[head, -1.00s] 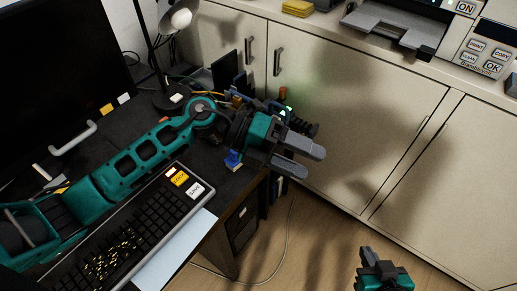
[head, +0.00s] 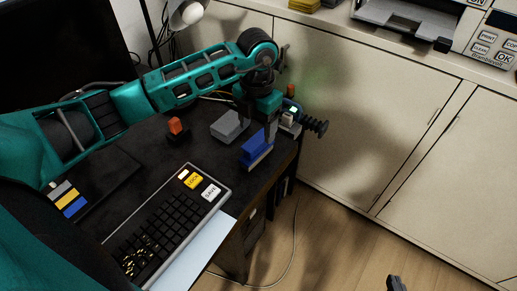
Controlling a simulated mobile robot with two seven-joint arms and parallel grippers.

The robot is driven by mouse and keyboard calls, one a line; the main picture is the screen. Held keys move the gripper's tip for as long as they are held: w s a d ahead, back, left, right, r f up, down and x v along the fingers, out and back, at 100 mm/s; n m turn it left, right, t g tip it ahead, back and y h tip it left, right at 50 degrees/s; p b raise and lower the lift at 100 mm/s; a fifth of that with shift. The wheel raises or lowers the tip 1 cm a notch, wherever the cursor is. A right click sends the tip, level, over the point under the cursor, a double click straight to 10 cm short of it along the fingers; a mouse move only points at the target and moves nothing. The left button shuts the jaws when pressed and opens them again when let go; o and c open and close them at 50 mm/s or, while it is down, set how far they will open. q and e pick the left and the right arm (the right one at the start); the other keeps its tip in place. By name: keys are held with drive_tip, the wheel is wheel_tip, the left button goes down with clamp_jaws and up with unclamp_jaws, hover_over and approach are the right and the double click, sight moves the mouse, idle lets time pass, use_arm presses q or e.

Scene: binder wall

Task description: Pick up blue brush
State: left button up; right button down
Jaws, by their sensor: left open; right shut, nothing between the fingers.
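The blue brush (head: 255,148) sits on the black desk near its right edge, with a blue body on top and a pale strip along its lower side. My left gripper (head: 257,124) points down just above and behind the brush. Its fingers are apart, and one finger is close to the brush's upper right end; I cannot tell if it touches. My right gripper (head: 396,283) shows only in part at the bottom edge, away from the desk, shut and empty.
A grey block (head: 229,126) lies left of the brush. An orange-topped item (head: 176,127) stands farther left. A keyboard (head: 168,222) lies in front. A dark coiled item (head: 315,127) is at the desk's far right corner. Pale cabinets (head: 375,110) stand behind.

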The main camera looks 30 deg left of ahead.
sight(257, 139)
use_arm(q)
drive_tip(key=f, duration=0.8)
drive_tip(key=shift+w+a+f, duration=0.15)
drive_tip(key=shift+w+f, duration=0.05)
drive_tip(key=shift+w, duration=0.05)
drive_tip(key=c, duration=1.1)
drive_tip(key=shift+r, duration=0.1)
wheel_tip(257, 139, up, 20)
drive_tip(key=shift+f+p, duration=0.1)
drive_tip(key=shift+p, duration=0.35)
